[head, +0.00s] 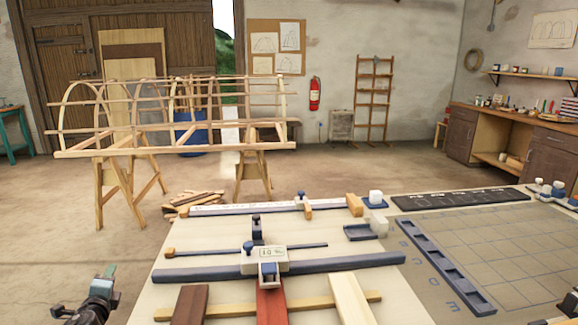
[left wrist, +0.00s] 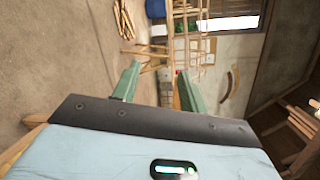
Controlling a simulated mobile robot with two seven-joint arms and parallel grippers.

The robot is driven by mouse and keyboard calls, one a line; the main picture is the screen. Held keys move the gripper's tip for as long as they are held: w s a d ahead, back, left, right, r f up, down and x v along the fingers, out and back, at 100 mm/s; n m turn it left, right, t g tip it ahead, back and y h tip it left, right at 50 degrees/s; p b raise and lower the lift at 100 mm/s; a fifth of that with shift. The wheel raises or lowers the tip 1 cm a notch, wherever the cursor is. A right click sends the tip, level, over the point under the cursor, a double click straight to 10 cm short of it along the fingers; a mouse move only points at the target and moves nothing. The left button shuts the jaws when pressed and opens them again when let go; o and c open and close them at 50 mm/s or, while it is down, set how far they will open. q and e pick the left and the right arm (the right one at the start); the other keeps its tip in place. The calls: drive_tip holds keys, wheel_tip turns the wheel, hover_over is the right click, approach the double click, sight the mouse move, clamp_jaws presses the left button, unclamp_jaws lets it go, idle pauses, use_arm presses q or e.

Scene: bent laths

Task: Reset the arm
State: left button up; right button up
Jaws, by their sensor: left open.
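My left gripper (head: 86,290) is low at the left edge of the head view, out to the left of the workbench and over bare floor. In the left wrist view its two green fingers (left wrist: 157,86) stand apart with nothing between them, so it is open and empty. Beyond the fingers that view shows floor, wooden framework and a wall, turned sideways. My right gripper is in neither view.
A ribbed wooden frame (head: 180,148) stands on trestles behind. Open floor (head: 50,230) lies left of the bench.

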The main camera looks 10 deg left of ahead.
use_arm(q)
drive_tip(key=s+d+f+n+g+h, duration=0.55)
drive_tip(key=s+d+f+n, duration=0.85)
drive_tip(key=s+d+f, duration=0.85)
drive_tip(key=s+d+g+h, duration=0.1)
drive_tip(key=s+d, duration=0.5)
drive_tip(key=s, duration=0.5)
drive_tip(key=s+d+r+n+g+h, duration=0.15)
drive_tip(key=s+d, duration=0.35)
drive_tip(key=s, duration=0.5)
drive_tip(key=s+d+h, duration=0.2)
drive_tip(key=s+d, duration=0.4)
drive_tip(key=s, duration=0.5)
drive_tip(key=w+r+t+p, duration=0.2)
drive_tip(key=w+r+p, duration=0.4)
drive_tip(key=r+p, duration=0.4)
drive_tip(key=shift+w+a+r+m, duration=0.2)
drive_tip(key=shift+a+r+m, duration=0.2)
drive_tip(key=shift+r, duration=0.25)
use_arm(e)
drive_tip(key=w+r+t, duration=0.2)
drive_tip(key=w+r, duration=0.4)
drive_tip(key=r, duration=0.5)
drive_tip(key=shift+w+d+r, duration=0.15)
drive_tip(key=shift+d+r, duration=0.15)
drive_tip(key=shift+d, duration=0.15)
